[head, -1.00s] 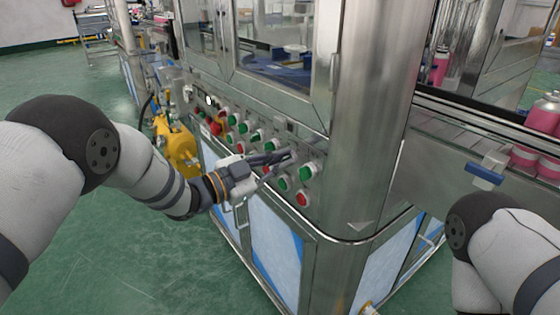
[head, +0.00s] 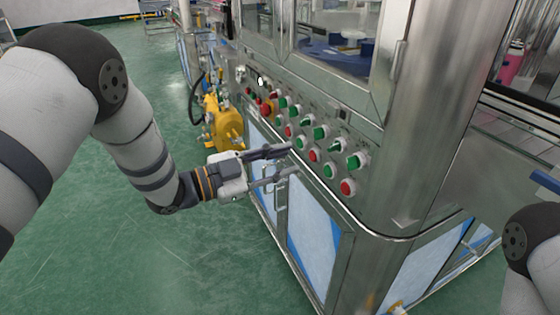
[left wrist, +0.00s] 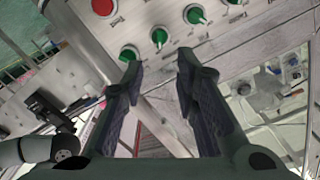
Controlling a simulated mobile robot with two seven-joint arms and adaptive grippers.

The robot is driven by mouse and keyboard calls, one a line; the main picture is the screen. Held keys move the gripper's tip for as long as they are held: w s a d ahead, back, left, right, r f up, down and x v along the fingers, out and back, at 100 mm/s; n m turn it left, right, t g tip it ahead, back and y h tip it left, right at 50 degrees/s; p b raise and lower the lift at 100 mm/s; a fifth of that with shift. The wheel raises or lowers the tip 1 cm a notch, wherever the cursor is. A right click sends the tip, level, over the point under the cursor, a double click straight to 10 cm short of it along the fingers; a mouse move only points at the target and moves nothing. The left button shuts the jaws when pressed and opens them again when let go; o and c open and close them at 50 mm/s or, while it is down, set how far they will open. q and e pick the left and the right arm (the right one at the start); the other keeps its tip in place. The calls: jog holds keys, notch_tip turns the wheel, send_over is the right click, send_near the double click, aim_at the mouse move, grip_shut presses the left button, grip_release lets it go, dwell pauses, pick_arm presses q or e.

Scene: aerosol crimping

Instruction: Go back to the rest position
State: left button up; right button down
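My left gripper (head: 285,164) is in front of the machine's button panel (head: 315,120), at the panel's lower left edge in the head view. In the left wrist view its two dark fingers (left wrist: 158,72) stand apart with nothing between them. Green knobs (left wrist: 195,14) and a red button (left wrist: 103,7) show beyond the fingertips. In the head view the fingers appear apart from the buttons. Part of my right arm (head: 530,245) shows at the lower right edge; its gripper is out of view.
The steel machine cabinet (head: 430,130) fills the right side, with a rounded corner post and a lower door (head: 312,240). A yellow device (head: 222,125) stands beside it. A conveyor (head: 510,125) runs at the right. Green floor (head: 100,260) is clear at the left.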

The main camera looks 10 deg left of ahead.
pick_arm(q)
jog(key=shift+s+a, duration=0.2)
jog(key=shift+a, duration=0.1)
jog(key=s+a+f+n+g+y, duration=0.1)
jog(key=s+a+f+n+y, duration=0.25)
jog(key=s+f, duration=0.35)
jog(key=s+a+f+n+g+y+p, duration=0.15)
jog(key=s+f+n+y, duration=0.3)
jog(key=f, duration=0.45)
jog(key=s+a+f+n+g+y, duration=0.1)
jog(key=s+a+f+n+y, duration=0.25)
jog(key=s+f, duration=0.3)
jog(key=s+a+f+n+g+y, duration=0.1)
jog(key=s+g, duration=0.4)
jog(key=s, duration=1)
jog(key=s+a+f+n+g+y, duration=0.2)
jog(key=s+a+n+g, duration=0.1)
jog(key=s, duration=1.2)
jog(key=shift+a+n+g, duration=0.15)
jog(key=shift+n+g, duration=0.7)
jog(key=shift+n, duration=0.1)
pick_arm(e)
jog(key=shift+w+r+t, duration=0.5)
jog(key=shift+w+r, duration=0.6)
pick_arm(q)
jog(key=shift+w, duration=0.15)
